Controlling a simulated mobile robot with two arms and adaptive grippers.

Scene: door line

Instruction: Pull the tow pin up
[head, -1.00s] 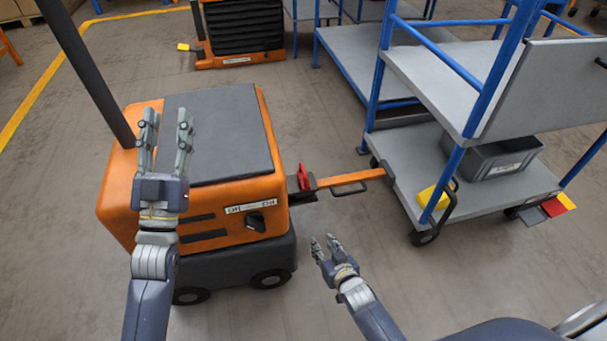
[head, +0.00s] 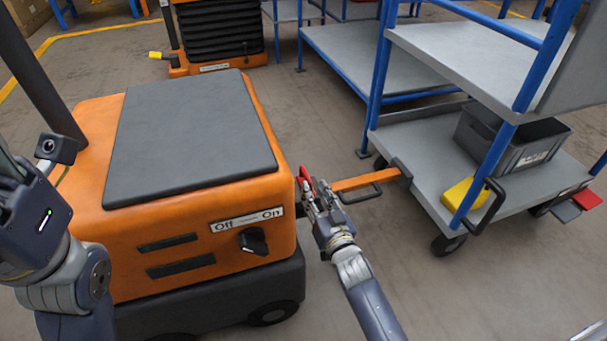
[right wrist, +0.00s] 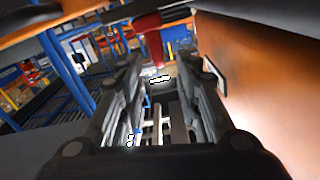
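The red tow pin (head: 305,178) stands at the rear hitch of the orange tug (head: 205,235), where the cart's orange drawbar (head: 355,183) meets it. My right gripper (head: 314,196) is right at the pin and partly covers it and the hitch. In the right wrist view the gripper (right wrist: 162,78) has its fingers apart, with nothing seen held between them. The red pin (right wrist: 149,30) shows just beyond the fingertips, toward the top. Whether a finger touches it I cannot tell. My left arm is at the left edge; its fingers are out of frame.
The tug's grey top cover (head: 190,135) and its orange side lie close left of my right gripper. A grey cart (head: 415,185) with blue posts stands right, carrying a dark grey bin (head: 510,140) and a yellow block (head: 462,194). The floor between is clear.

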